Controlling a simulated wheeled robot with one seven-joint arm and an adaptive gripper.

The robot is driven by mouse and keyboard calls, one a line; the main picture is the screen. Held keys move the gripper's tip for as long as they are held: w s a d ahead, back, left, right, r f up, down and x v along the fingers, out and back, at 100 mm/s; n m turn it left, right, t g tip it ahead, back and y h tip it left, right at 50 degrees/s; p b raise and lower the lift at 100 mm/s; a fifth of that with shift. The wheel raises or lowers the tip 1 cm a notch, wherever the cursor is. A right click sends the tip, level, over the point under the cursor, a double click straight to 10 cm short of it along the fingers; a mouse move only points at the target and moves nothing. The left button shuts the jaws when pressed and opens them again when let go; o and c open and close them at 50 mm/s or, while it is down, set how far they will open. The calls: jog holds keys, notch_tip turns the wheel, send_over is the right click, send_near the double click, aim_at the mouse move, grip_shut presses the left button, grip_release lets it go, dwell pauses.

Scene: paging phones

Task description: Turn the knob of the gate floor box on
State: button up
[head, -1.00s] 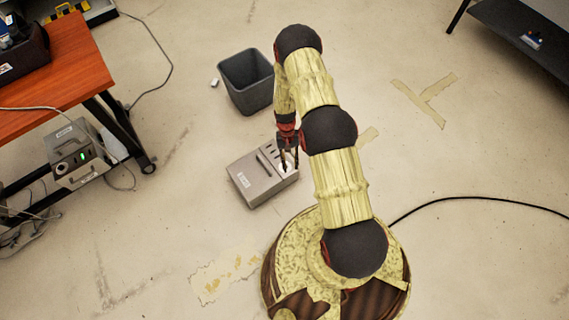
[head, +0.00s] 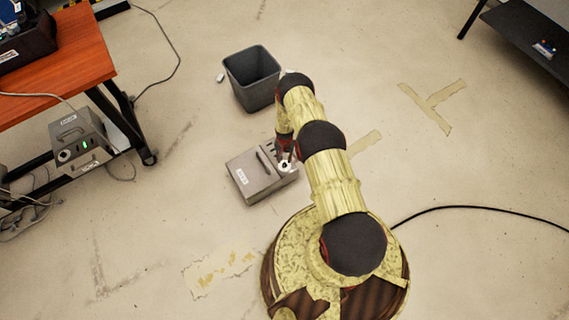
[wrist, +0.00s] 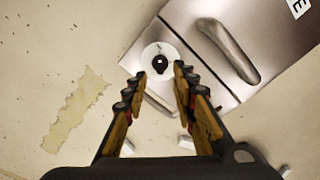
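The grey floor box (head: 250,182) stands on the floor just left of my base, with a handle on top and a small label whose words I cannot read. In the wrist view the box (wrist: 285,22) fills the upper right, and its label is cut off, showing an "E". Its knob (wrist: 160,64) is dark with a light mark, on a white round plate (wrist: 150,50) at the box's corner; the plate also shows in the head view (head: 286,166). My gripper (wrist: 160,74) is open and empty, its fingertips on either side of the knob's near edge; contact cannot be told.
A grey bin (head: 252,78) stands behind the box. A similar grey box (head: 80,138) with a green light sits under the orange table (head: 60,62) at left. A black cable (head: 470,206) lies on the floor at right. Floor in front of the box is clear.

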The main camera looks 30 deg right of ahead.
aim_at(285, 164)
notch_tip(285, 164, down, 5)
jog(key=shift+b, duration=0.85)
jog(key=c, duration=0.3)
jog(key=c, duration=0.4)
grip_shut()
